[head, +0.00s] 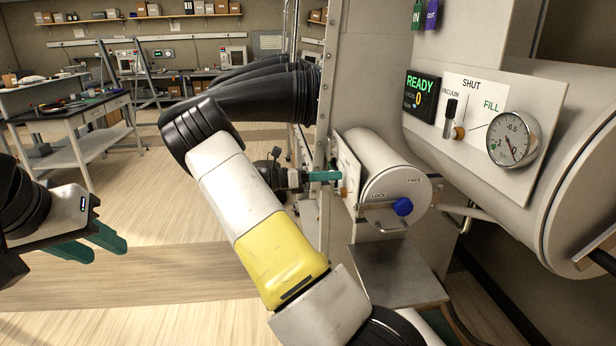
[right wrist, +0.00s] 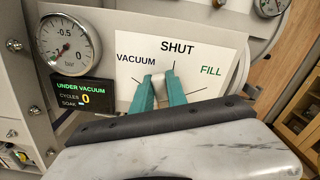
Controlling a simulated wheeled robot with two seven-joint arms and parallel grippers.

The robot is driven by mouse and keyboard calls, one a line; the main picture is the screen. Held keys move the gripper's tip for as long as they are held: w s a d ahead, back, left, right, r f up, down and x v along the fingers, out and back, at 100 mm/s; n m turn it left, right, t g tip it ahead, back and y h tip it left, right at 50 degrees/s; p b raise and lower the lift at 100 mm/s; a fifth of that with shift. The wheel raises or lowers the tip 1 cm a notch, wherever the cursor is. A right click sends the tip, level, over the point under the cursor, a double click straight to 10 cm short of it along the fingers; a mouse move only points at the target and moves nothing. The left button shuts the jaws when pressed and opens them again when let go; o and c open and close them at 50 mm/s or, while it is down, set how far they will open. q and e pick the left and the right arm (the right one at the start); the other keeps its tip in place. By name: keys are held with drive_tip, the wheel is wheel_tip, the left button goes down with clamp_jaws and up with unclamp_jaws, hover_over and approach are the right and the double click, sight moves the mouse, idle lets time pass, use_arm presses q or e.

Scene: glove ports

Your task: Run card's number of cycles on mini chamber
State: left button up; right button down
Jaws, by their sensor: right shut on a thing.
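The mini chamber (head: 395,180) is the small white cylinder in the middle of the head view, with a blue knob (head: 403,206) between LOCK and FREE on its end. Its valve panel (right wrist: 205,58), marked VACUUM, SHUT and FILL, fills the right wrist view. The display (right wrist: 84,94) reads UNDER VACUUM, cycles 0, with a soak bar. My right gripper (right wrist: 161,92) is shut on the pale valve handle (right wrist: 158,78), just below SHUT; the handle's exact angle is partly hidden. The gauge (right wrist: 68,43) is beside it. My left gripper (head: 108,247) is open and empty, away from the chamber.
The large chamber (head: 490,75) at right has its own panel; its display (head: 422,97) reads READY, 0, and its lever (head: 450,108) points up. A metal shelf (head: 398,275) sits below the mini chamber. Black gloves (head: 260,90) stick out behind my right arm.

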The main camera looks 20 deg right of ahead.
drive_tip(key=m, duration=0.1)
drive_tip(key=s+m, duration=0.1)
drive_tip(key=m, duration=0.1)
drive_tip(key=s+m, duration=0.1)
drive_tip(key=shift+a+r+m, duration=0.15)
drive_tip(key=shift+a+m, duration=0.15)
drive_tip(key=m, duration=0.1)
drive_tip(key=s+m, duration=0.1)
drive_tip(key=m, duration=0.1)
drive_tip(key=shift+s+a+f+m, duration=0.2)
drive_tip(key=shift+s+m, duration=0.15)
drive_tip(key=shift+m, duration=0.05)
drive_tip(key=m, duration=0.1)
drive_tip(key=s+m, duration=0.1)
drive_tip(key=f+m, duration=0.1)
drive_tip(key=m, duration=0.1)
drive_tip(key=shift+s+a, duration=0.2)
drive_tip(key=shift+s, duration=0.15)
drive_tip(key=shift+s+a+f+m, duration=0.1)
drive_tip(key=shift+s+f+m, duration=0.2)
drive_tip(key=shift+m, duration=0.65)
drive_tip(key=shift+s+f+m, duration=0.15)
drive_tip(key=shift+f+m, duration=0.2)
drive_tip(key=shift+m, duration=0.6)
drive_tip(key=shift+f, duration=0.1)
drive_tip(key=c, duration=1.3)
unclamp_jaws()
drive_tip(key=shift+a, duration=0.1)
